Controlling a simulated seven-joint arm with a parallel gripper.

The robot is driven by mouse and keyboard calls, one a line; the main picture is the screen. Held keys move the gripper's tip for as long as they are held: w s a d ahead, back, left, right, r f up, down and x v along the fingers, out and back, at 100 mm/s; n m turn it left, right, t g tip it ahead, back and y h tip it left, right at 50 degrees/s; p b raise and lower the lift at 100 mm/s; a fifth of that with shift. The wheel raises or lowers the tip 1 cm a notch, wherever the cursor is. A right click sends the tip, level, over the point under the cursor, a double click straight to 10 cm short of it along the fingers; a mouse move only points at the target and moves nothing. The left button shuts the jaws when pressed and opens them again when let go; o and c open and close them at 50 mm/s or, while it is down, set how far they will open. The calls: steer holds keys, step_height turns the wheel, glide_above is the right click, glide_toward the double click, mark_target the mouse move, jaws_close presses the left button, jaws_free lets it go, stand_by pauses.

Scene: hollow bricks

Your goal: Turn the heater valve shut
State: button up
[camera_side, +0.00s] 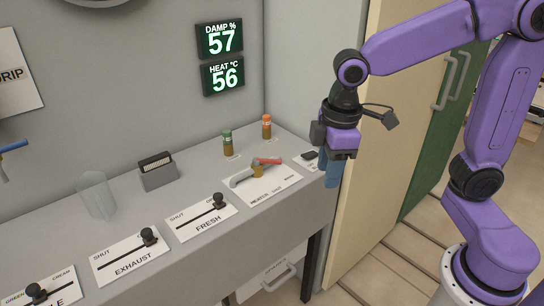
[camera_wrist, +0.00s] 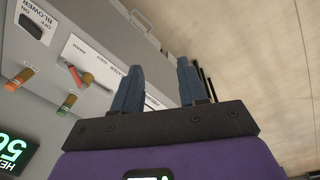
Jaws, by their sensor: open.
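The heater valve (camera_side: 258,172) has a brass-coloured body, a grey pipe and a red lever (camera_side: 268,161). It sits on a white labelled plate (camera_side: 283,187) near the right end of the grey bench. The lever lies across the valve, its red end towards the right in the side view. In the wrist view the red lever (camera_wrist: 87,79) is left of my fingers. My gripper (camera_side: 332,174) is open and empty, pointing down beyond the bench's right end, apart from the valve. Its two blue fingers (camera_wrist: 160,82) stand wide apart in the wrist view. The plate's small lettering is hard to read.
FRESH (camera_side: 201,218) and EXHAUST (camera_side: 131,256) slider plates lie left. Wall displays read DAMP 57 (camera_side: 219,39) and HEAT 56 (camera_side: 222,76).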

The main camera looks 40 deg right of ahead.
steer(key=w+r+m, duration=0.1)
steer(key=w+r, duration=0.1)
steer(key=w, duration=1.2)
steer(key=m+h, duration=0.1)
steer(key=h, duration=0.1)
glide_toward(273, 160)
steer(key=shift+t, duration=0.3)
steer(key=x, duration=0.8)
steer(key=shift+s+f, duration=0.1)
steer(key=shift+s, duration=0.05)
jaws_close()
